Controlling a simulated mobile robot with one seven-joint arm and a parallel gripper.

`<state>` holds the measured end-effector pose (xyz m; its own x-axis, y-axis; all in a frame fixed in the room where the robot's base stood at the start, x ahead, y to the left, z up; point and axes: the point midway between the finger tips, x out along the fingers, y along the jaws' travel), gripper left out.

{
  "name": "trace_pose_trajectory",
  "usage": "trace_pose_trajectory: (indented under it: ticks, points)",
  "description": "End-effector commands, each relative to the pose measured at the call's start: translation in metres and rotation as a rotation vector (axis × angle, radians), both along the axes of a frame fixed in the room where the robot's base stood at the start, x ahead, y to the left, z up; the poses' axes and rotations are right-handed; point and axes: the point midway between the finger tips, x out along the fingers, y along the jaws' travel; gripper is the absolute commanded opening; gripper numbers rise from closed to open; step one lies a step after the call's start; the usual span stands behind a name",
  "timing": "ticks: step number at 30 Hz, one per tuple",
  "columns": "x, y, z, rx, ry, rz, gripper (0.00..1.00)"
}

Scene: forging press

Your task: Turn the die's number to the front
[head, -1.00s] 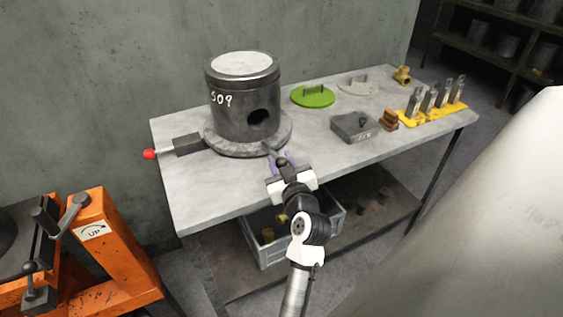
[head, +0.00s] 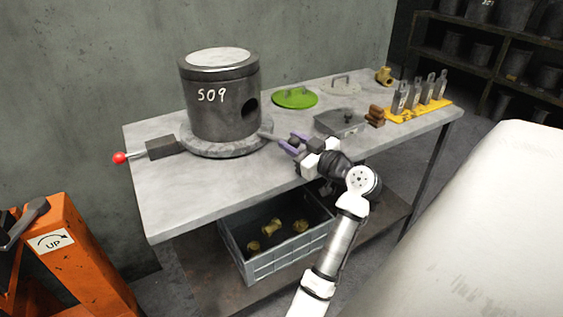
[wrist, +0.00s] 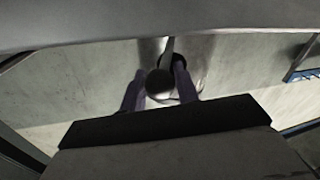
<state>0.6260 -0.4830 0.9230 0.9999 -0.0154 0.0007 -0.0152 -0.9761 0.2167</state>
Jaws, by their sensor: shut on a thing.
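The die (head: 218,115) is a dark steel cylinder with a pale top, upright on a round turntable plate (head: 225,148) on the bench. Its white number 509 (head: 212,95) faces roughly my way, a little left of the die's middle in the head view. A dark round hole (head: 250,106) shows near its right edge. A grey bar handle (head: 268,136) sticks out from the plate towards the right. My gripper (head: 291,143), with purple fingers, is shut on this handle. In the wrist view, the fingers (wrist: 159,88) stand on either side of the handle's dark round end.
A red-knobbed lever (head: 120,158) is at the plate's left. Behind my gripper are a green lid (head: 295,98), a grey block (head: 340,122) and a yellow rack (head: 420,111). A grey crate (head: 283,256) stands under the bench. An orange machine (head: 65,262) is at lower left.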

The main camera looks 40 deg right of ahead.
Motion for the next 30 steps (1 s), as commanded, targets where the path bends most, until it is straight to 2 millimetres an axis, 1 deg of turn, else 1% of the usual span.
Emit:
trace_pose_trajectory:
  ticks: [1,6,13,19,30]
  points:
    - [0.000,-0.008,-0.003,-0.001,-0.003,-0.010,0.00]
    - [0.005,-0.028,-0.002,-0.001,-0.003,-0.012,0.00]
    - [0.012,-0.047,-0.001,-0.001,-0.002,-0.015,0.00]
    - [0.015,-0.054,0.000,-0.002,-0.001,-0.015,0.00]
    - [0.016,-0.054,0.001,-0.003,0.000,-0.014,0.00]
